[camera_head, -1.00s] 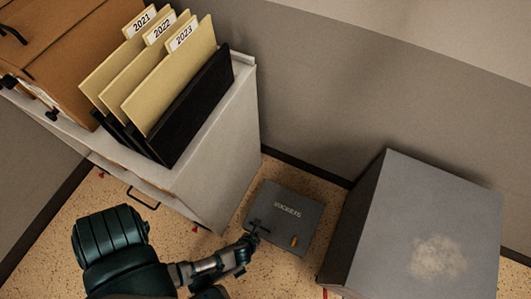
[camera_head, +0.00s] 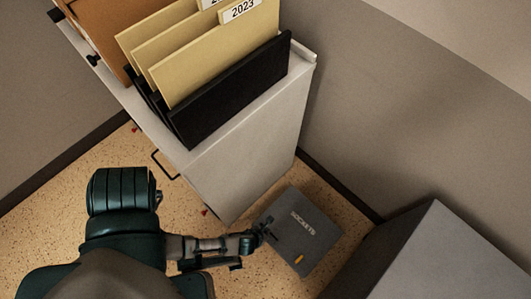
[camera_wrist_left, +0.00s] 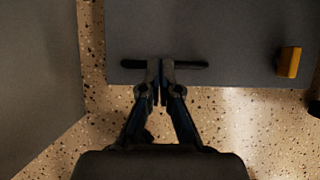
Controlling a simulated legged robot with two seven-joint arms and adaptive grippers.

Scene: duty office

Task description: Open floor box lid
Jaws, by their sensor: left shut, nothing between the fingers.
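The floor box lid (camera_head: 306,226) is a flat grey square on the speckled floor, marked SOCKETS, with a small yellow-orange tab (camera_head: 299,259) near its front edge. It looks closed. In the left wrist view the lid (camera_wrist_left: 230,40) fills the upper right, with a dark slot (camera_wrist_left: 190,65) along its near edge and the yellow tab (camera_wrist_left: 289,62) to the right. My left gripper (camera_head: 266,230) is over the lid's left edge. In the wrist view its fingertips (camera_wrist_left: 160,68) are together at the middle of the slot, with nothing between them. Whether they touch the lid is unclear. My right gripper is not seen.
A light grey cabinet (camera_head: 250,145) with folders (camera_head: 215,55) in a black holder stands left of the lid. A grey box (camera_head: 440,255) stands close on the right. Walls meet behind the lid. Speckled floor (camera_head: 60,225) is open at the left.

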